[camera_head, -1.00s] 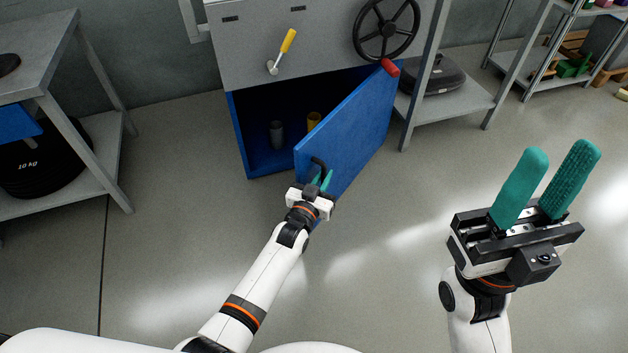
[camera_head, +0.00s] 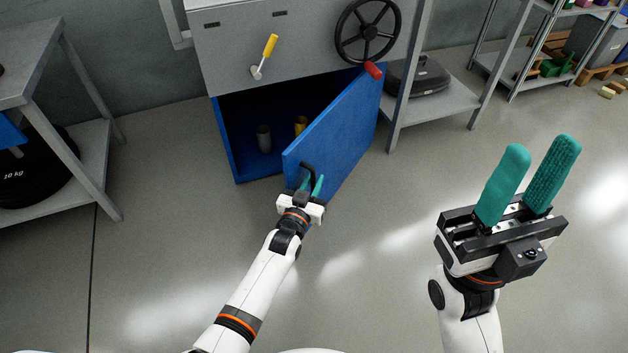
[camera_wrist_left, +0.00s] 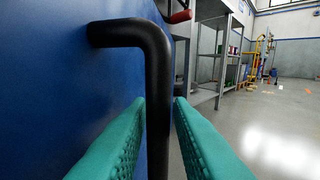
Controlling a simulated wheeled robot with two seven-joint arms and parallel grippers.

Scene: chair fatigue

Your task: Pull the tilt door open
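The blue tilt door (camera_head: 340,125) stands partly open at the front of the lower cabinet. Its black bent handle (camera_head: 309,168) is near the door's free edge; it also shows close up in the left wrist view (camera_wrist_left: 159,80). The contact deeper between the fingers is hidden. My right gripper (camera_head: 540,160) is open and empty, over the floor at the right.
Inside the blue cabinet are a grey cylinder (camera_head: 264,139) and a yellow one (camera_head: 301,125). Above are a yellow-handled lever (camera_head: 265,56) and a black handwheel (camera_head: 368,30) with a red grip. Grey shelves (camera_head: 440,98) stand right; a bench (camera_head: 30,65) stands left. The floor in front is clear.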

